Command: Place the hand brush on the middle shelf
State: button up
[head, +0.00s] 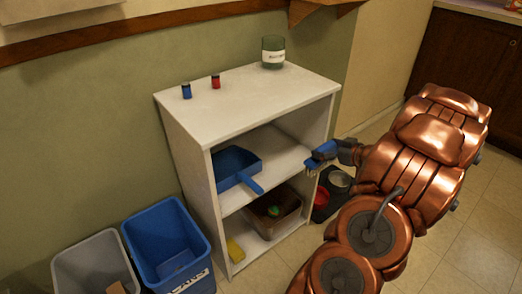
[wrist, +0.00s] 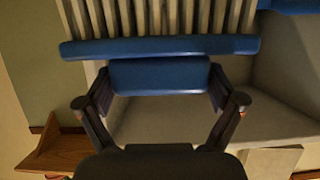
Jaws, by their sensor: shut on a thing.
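The hand brush (head: 321,153) is blue with pale bristles. My gripper (head: 343,150) is shut on it, just off the open right front of the white shelf unit. In the wrist view the brush (wrist: 160,47) lies across the picture, its blue block between the fingers of my gripper (wrist: 160,82) and its bristles pointing to the top. The middle shelf (head: 283,157) holds a blue dustpan (head: 236,166) on its left, with the handle reaching the front edge. The right part of that shelf looks clear.
The unit's top (head: 245,98) carries a blue can (head: 186,90), a red can (head: 216,81) and a green jar (head: 273,52). The bottom shelf holds a brown basket (head: 270,222) and a yellow sponge (head: 235,250). A blue bin (head: 165,245) and grey bin (head: 92,262) stand left. Bowls (head: 340,178) sit right.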

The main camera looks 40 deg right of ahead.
jog(key=w+b, duration=0.4)
jog(key=w, duration=1.5)
jog(key=shift+d+f+b, duration=0.2)
jog(key=shift+f+b, duration=0.9)
jog(key=shift+f, duration=0.7)
jog(key=shift+d+f+b, duration=0.2)
jog(key=shift+f+b, duration=0.9)
jog(key=shift+f, duration=0.7)
jog(key=shift+s+r, duration=0.1)
jog(key=o, duration=0.9)
jog(key=shift+c, duration=0.2)
